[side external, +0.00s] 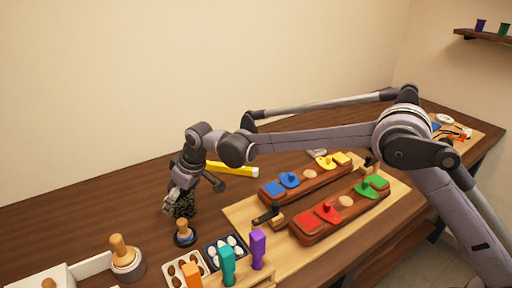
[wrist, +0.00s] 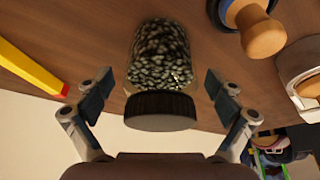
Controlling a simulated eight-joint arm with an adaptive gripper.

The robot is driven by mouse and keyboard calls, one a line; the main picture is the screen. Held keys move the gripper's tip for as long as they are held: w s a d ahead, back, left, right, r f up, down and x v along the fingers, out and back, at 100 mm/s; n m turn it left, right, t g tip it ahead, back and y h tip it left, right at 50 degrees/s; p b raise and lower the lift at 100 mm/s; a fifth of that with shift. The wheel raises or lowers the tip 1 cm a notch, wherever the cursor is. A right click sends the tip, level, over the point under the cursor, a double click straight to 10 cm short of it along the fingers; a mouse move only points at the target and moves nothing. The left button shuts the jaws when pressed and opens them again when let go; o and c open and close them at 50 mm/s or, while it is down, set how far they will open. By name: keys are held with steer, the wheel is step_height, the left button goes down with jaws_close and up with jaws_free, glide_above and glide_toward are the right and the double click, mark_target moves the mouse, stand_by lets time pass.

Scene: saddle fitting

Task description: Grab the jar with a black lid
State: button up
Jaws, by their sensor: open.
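The jar (wrist: 160,52) is clear and filled with pale and dark speckled pieces. Its black lid (wrist: 160,110) faces my wrist camera. In the wrist view the jar is between the two fingers of my open gripper (wrist: 158,98), with a visible gap on each side. In the side view the jar (side external: 184,206) is on the brown table, and my gripper (side external: 181,193) is right at its upper part. The lid is hidden there behind the fingers.
A wooden-knobbed stamp (side external: 184,234) stands close in front of the jar. A larger wooden-knobbed piece (side external: 125,258) is to the left. A yellow bar (side external: 232,169) lies behind to the right. Trays of eggs (side external: 226,250) and colored blocks are in front.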

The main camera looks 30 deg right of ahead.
steer(key=c, duration=1.7)
steer(key=shift+c, duration=0.2)
steer(key=shift+r, duration=0.1)
